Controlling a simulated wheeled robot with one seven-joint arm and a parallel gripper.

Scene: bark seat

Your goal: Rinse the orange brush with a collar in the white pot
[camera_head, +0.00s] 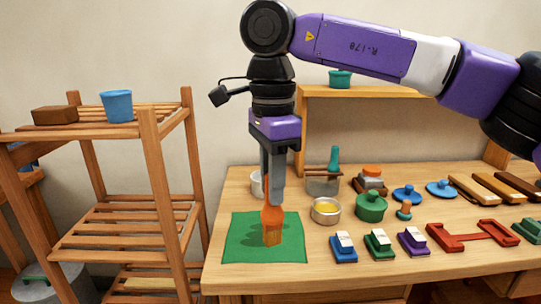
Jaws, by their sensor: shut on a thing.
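My gripper (277,202) points down and is shut on the orange brush (272,216), holding it upright with its tan bristle end downward. The brush is over the green mat (236,250) at the table's front left; I cannot tell whether the bristles touch the mat. A collar is hard to make out at this size. A whitish pot (256,184) stands behind my gripper, mostly hidden by it. A pale pot with yellow contents (326,218) stands right of the mat. Which one is the white pot is not clear.
A grey container (321,188) with a teal-handled thing (333,158) stands behind. A green lidded pot (371,207), several coloured blocks (378,244) and a red bracket (472,236) crowd the right. A wooden rack (150,150) stands left of the table.

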